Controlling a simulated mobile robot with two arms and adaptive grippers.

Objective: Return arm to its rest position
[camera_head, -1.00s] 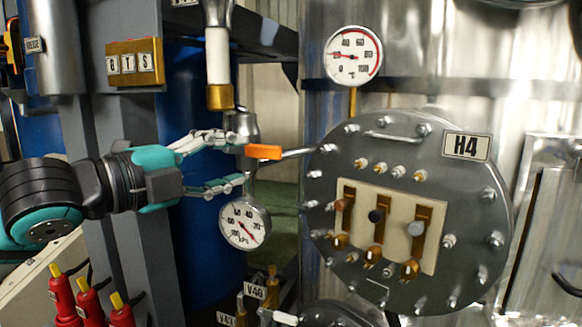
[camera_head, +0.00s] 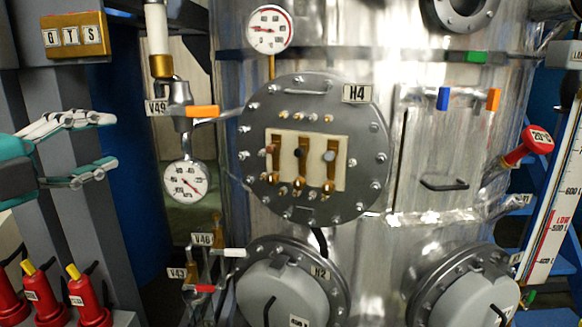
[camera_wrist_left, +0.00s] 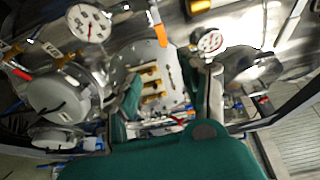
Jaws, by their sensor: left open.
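My left gripper (camera_head: 108,147) is at the left edge of the head view, with its two fingers spread apart and nothing between them. It is left of the orange-handled valve V49 (camera_head: 202,111) and apart from it. In the left wrist view, my left gripper's fingers (camera_wrist_left: 165,105) are spread, with the H4 panel (camera_wrist_left: 150,85) and the orange handle (camera_wrist_left: 156,38) beyond them. Most of my left arm is outside the head view. My right gripper is not in view.
A round flange H4 (camera_head: 365,150) with switches is on the steel vessel. Pressure gauges (camera_head: 186,182) (camera_head: 269,29) are near it. Red bottles (camera_head: 88,296) stand at lower left. A grey post (camera_head: 75,220) is behind my gripper. H2 (camera_head: 290,290) is below.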

